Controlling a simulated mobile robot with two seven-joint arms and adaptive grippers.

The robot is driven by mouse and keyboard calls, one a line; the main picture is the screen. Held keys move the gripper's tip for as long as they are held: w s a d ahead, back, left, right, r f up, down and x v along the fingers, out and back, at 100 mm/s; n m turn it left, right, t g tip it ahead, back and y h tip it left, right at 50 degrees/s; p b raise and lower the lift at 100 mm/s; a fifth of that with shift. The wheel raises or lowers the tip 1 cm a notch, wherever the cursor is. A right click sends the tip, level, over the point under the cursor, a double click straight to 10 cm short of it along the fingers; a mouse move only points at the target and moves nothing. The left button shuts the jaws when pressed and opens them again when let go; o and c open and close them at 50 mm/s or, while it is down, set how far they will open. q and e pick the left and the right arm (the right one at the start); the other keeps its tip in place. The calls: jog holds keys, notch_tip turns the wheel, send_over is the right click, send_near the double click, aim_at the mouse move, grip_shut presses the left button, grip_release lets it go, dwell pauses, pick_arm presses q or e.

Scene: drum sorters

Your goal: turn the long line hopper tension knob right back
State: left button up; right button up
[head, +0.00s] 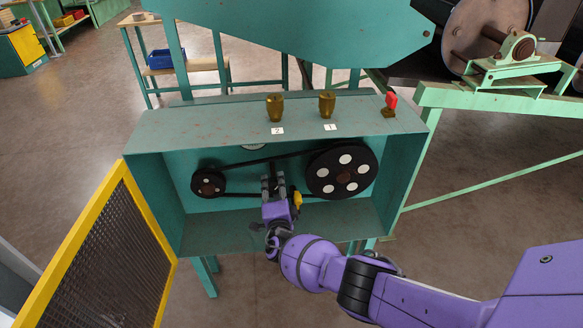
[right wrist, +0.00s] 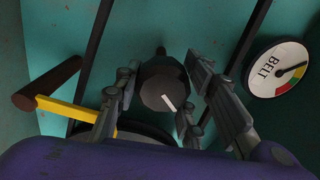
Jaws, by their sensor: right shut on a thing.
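The tension knob (right wrist: 163,85) is a dark faceted knob with a white mark line on its face, seen in the right wrist view. The mark slants toward the lower right there. My right gripper (head: 273,184) is shut on it, one finger on each side. In the head view the gripper reaches into the open green housing (head: 150,149), between two black pulleys, and mostly hides the knob. A round white BELT gauge (right wrist: 270,82) with a dark needle and coloured band is beside the gripper in the right wrist view. My left gripper is not in view.
A large pulley (head: 342,171) and a small pulley (head: 208,183) with a belt flank the gripper. A yellow lever (right wrist: 68,111) with a brown end is close to the fingers. The yellow mesh guard (head: 112,260) stands open at left. Brass knobs (head: 275,107) stand on top.

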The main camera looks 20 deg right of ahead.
jog(key=shift+a+n, duration=0.1)
jog(key=shift+n, duration=0.8)
jog(key=shift+f+n+p, duration=0.1)
jog(key=shift+n+p, duration=0.35)
jog(key=shift+n, duration=0.95)
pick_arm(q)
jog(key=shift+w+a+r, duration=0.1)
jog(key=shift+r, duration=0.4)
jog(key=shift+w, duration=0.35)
pick_arm(e)
jog(key=shift+s+d+f+n, duration=0.1)
jog(key=shift+d+n, duration=0.1)
jog(key=shift+n, duration=0.1)
